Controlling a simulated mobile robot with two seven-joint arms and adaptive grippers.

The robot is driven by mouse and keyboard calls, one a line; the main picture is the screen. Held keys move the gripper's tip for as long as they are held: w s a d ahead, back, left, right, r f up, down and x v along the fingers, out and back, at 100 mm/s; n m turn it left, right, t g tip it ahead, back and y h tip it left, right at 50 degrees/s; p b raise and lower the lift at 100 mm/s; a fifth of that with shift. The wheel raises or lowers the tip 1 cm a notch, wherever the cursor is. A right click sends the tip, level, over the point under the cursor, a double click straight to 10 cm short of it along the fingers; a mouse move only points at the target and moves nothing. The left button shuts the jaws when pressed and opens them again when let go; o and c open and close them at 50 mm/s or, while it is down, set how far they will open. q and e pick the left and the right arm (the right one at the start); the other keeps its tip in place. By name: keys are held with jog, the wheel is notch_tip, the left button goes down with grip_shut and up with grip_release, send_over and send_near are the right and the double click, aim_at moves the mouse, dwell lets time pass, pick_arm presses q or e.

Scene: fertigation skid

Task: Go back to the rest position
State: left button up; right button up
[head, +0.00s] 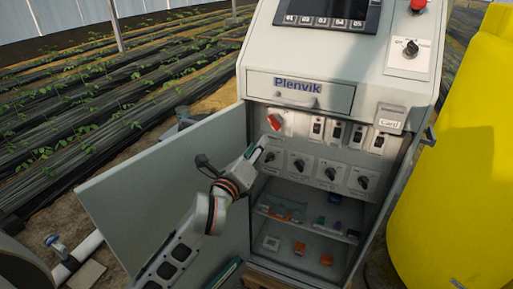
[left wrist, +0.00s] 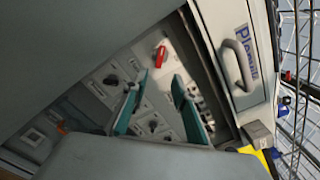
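My left gripper (head: 261,147) reaches in from the lower left, in front of the open control cabinet (head: 400,62). Its fingertips are close to the left part of the switch panel, just below the red rotary switch (head: 275,122). In the left wrist view, the two teal fingers (left wrist: 160,98) stand apart with nothing between them. The red switch also shows there (left wrist: 160,55), beyond the fingertips. Whether a fingertip touches the panel cannot be told. My right gripper is not in view.
The open cabinet door (head: 165,190) stands close on the left of my arm. A drawer (head: 300,92) with a handle is above the panel. Shelves below hold small boxes (head: 283,208). A large yellow tank (head: 460,170) stands on the right. Plant rows lie behind.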

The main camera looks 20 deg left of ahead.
pick_arm(q)
jog(key=s+a+f+m+t+y+p, duration=0.15)
jog(key=s+m, duration=0.45)
jog(key=m, duration=0.6)
jog(key=s+d+f+m+g+h, duration=0.25)
jog(key=s+f+m, duration=0.3)
jog(key=m, duration=0.35)
jog(key=s+d+f+m+g+h+p, duration=0.1)
jog(key=s+d+f+m+h, duration=0.2)
jog(key=f+m, duration=0.5)
jog(key=s+d+f+m+g+h, duration=0.1)
jog(key=s+d+f+m, duration=0.1)
jog(key=s+f+m, duration=0.6)
jog(key=s+a+f+m+g+y, duration=0.3)
jog(key=s+f+m+g, duration=0.1)
jog(key=s+f+m, duration=0.4)
notch_tip(320, 180, down, 2)
jog(key=m, duration=0.4)
jog(key=shift+f+g, duration=0.15)
jog(key=shift+g, duration=0.15)
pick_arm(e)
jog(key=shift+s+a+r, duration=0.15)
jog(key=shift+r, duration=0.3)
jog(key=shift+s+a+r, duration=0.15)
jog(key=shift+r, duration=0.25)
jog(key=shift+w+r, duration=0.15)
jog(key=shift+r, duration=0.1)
